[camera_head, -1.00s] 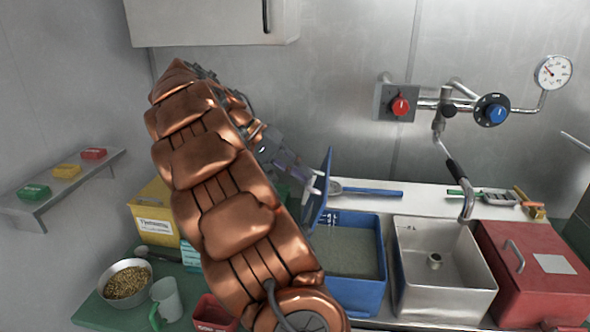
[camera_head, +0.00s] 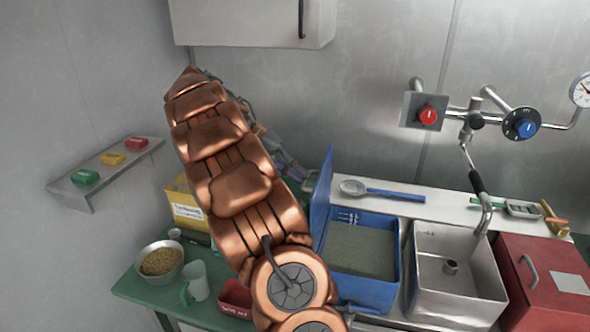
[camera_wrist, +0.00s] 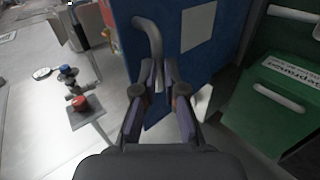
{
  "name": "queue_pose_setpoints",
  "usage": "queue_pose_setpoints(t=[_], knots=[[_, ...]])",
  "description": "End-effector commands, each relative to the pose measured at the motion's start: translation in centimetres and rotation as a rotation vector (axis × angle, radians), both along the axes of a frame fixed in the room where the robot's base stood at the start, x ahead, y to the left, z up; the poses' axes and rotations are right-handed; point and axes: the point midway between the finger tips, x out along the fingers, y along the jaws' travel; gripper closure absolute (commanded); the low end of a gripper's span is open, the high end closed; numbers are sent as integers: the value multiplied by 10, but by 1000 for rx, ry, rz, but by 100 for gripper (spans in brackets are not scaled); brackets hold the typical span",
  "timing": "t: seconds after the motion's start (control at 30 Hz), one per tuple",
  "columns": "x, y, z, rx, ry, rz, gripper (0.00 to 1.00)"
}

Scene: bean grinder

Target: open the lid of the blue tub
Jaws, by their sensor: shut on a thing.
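The blue tub (camera_head: 366,289) stands on the counter, its top open and grey-green contents showing inside. Its blue lid (camera_head: 321,196) stands about upright along the tub's left side in the head view. In the wrist view the lid (camera_wrist: 225,62) shows its outer face with a pale label and a grey bent handle (camera_wrist: 148,36). My gripper (camera_wrist: 158,68) is shut on this handle, its fingers on either side of the bar. In the head view my gripper is largely hidden behind my copper arm, left of the lid.
A steel sink (camera_head: 452,290) and a red lidded box (camera_head: 545,285) stand right of the tub. A blue-handled strainer (camera_head: 380,192) lies on the ledge behind. A yellow box (camera_head: 184,206), a bowl of beans (camera_head: 160,262) and a mug (camera_head: 197,281) are at left. Valves (camera_head: 475,122) are on the wall.

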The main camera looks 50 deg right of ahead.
Motion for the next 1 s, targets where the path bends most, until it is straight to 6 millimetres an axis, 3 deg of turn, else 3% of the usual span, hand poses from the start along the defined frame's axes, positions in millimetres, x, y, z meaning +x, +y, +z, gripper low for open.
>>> queue_pose_setpoints(t=[0.03, 0.37, 0.4, 0.6, 1.0], knots=[[-2, 5, -25, 56, 8, -20, 100], [-1, 5, -25, 52, 6, -16, 100], [-1, 6, -24, 52, 4, -16, 53], [1, 11, -18, 42, -3, -10, 63], [1, 13, -13, 37, -4, -9, 63]])
